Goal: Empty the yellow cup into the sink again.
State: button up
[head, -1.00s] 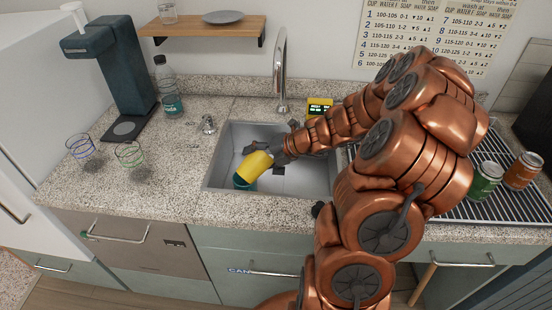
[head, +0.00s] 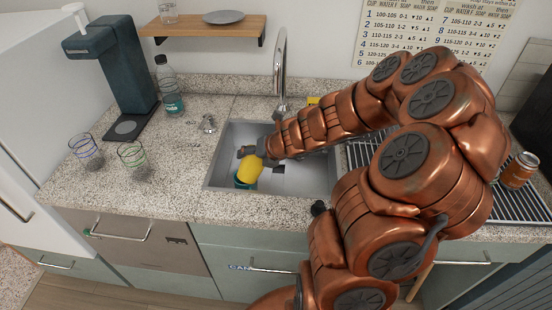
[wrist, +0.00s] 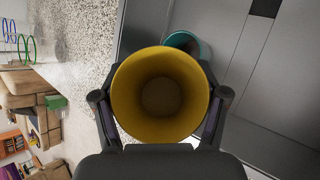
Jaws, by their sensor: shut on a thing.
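The yellow cup (head: 249,170) is over the left part of the sink (head: 300,181), tilted. My gripper (head: 253,153) is shut on it. In the wrist view my gripper's fingers (wrist: 160,96) press on both sides of the yellow cup (wrist: 124,78), whose round opening faces the camera. A brownish round bottom shows inside; I cannot tell whether anything is left in it. A teal cup (head: 243,185) is in the sink just below the yellow cup; its rim also shows in the wrist view (wrist: 203,47).
The faucet (head: 280,70) rises behind the sink. Two striped glasses (head: 86,147) (head: 132,156) and a bottle (head: 171,92) stand on the counter to the left. An orange can (head: 519,170) stands on the drying rack (head: 500,205) at right. My arm hides much of the right side.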

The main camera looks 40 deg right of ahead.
aim_at(240, 167)
jog(key=shift+a+r+h, duration=0.3)
jog(key=shift+a+r, duration=0.05)
jog(key=shift+r, duration=0.35)
jog(key=shift+a+f+n, duration=0.15)
jog(key=shift+f+n, duration=0.1)
jog(key=shift+n, duration=0.05)
jog(key=b, duration=0.2)
jog(key=a+h+b, duration=0.1)
jog(key=b, duration=0.1)
jog(key=shift+a+f+n, duration=0.1)
jog(key=shift+f+n, duration=0.15)
jog(key=shift+n, duration=0.05)
jog(key=shift+a+r+n+t+h+b, duration=0.15)
jog(key=shift+a+r+n+h+b, duration=0.2)
jog(key=shift+a+r+h+b, duration=0.45)
jog(key=shift+a+r+n+t+h+b, duration=0.2)
jog(key=shift+a+n+h+b, duration=0.25)
jog(key=shift+h+b, duration=0.65)
jog(key=shift+a+r+b, duration=0.15)
jog(key=shift+a+b, duration=0.1)
jog(key=shift+b, duration=0.05)
